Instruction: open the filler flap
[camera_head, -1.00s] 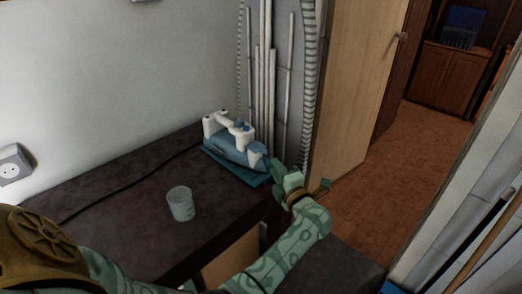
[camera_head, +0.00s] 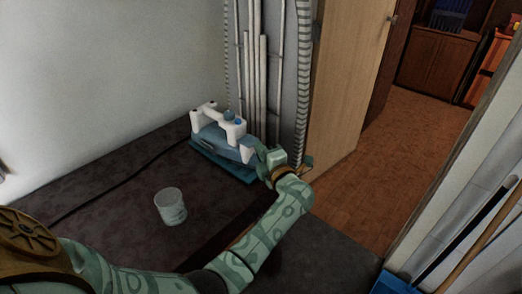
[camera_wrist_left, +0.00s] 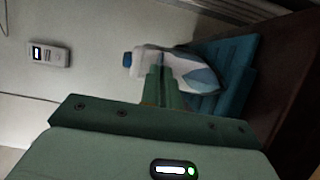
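A white and blue iron (camera_head: 222,134) stands on a teal base (camera_head: 225,164) on the dark counter. Small blue parts show on its white top, but I cannot clearly make out which is the filler flap. My left gripper (camera_head: 260,152) is at the iron's right, front end. In the left wrist view, the fingers (camera_wrist_left: 159,83) are together with no clear gap, in front of the iron (camera_wrist_left: 182,68), and hide part of it. I cannot tell whether they touch it. Nothing is visibly held. My right gripper is not in view.
A clear cup (camera_head: 171,207) stands on the counter (camera_head: 120,220), left of my left forearm. A dark cord runs across the counter to the iron. Pale pipes (camera_head: 258,85) rise behind the iron. The wooden door (camera_head: 345,80) stands to the right.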

